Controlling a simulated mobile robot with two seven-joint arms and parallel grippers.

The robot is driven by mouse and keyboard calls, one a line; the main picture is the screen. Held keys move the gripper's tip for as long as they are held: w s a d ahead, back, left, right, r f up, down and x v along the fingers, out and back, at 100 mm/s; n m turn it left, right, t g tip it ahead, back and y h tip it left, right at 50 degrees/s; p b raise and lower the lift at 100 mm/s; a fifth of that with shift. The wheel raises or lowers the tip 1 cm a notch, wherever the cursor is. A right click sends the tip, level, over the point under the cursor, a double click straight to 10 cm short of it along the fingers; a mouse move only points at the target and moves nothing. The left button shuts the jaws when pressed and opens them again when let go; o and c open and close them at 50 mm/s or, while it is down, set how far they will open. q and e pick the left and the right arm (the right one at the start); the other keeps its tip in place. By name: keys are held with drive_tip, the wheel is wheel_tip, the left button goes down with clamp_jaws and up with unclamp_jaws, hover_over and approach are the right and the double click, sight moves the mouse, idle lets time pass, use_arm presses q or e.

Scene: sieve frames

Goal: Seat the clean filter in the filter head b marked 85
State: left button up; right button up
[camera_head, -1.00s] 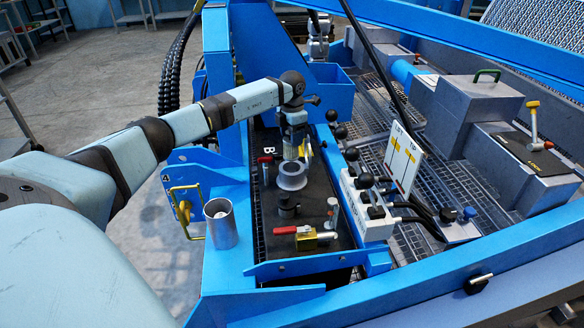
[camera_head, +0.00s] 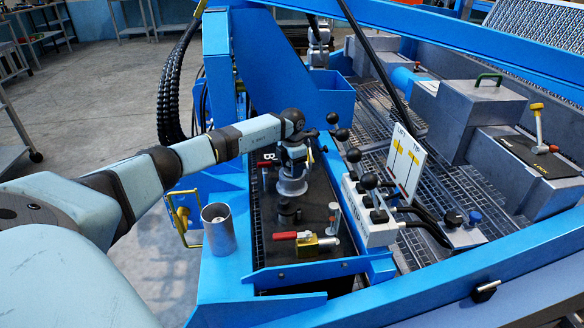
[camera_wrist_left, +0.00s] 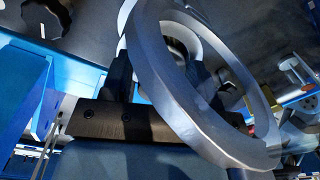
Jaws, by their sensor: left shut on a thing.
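My left gripper (camera_head: 292,165) points down over the grey round collar (camera_head: 292,189) on the black plate beside the "B" mark (camera_head: 267,156). A large grey ring (camera_wrist_left: 247,140) fills the middle of the left wrist view, close against the gripper. The gripper is shut on this ring, though the grip itself is mostly hidden. Through the ring a lighter round part (camera_wrist_left: 186,45) shows. An open grey metal cylinder (camera_head: 219,232) stands upright on the blue ledge to the left; I cannot tell if it is a filter. No "85" mark is readable.
A red-handled brass valve (camera_head: 307,243), a black knob (camera_head: 288,213) and a metal post (camera_head: 333,218) stand on the plate in front of the collar. A lever block (camera_head: 372,220) with a LIFT/TIP sign (camera_head: 405,163) flanks it on the right. A yellow handle (camera_head: 184,215) sticks out left.

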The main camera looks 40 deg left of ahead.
use_arm(q)
drive_tip(key=o, duration=1)
drive_tip(key=shift+f, duration=0.1)
wheel_tip(320, 180, up, 11)
drive_tip(key=p, duration=0.3)
drive_tip(key=shift+f+p, duration=0.1)
drive_tip(key=shift+p, duration=0.2)
drive_tip(key=shift+r, duration=0.75)
use_arm(e)
drive_tip(key=shift+s+d+r+m+t, duration=0.1)
drive_tip(key=shift+r+t, duration=0.3)
drive_tip(key=shift+r, duration=0.55)
drive_tip(key=shift+w+d+r+m+t, duration=0.1)
drive_tip(key=shift+r+t, duration=0.3)
drive_tip(key=shift+r, duration=0.55)
drive_tip(key=shift+s+d+r+m+t, duration=0.1)
drive_tip(key=shift+r+t, duration=0.3)
drive_tip(key=shift+r, duration=0.55)
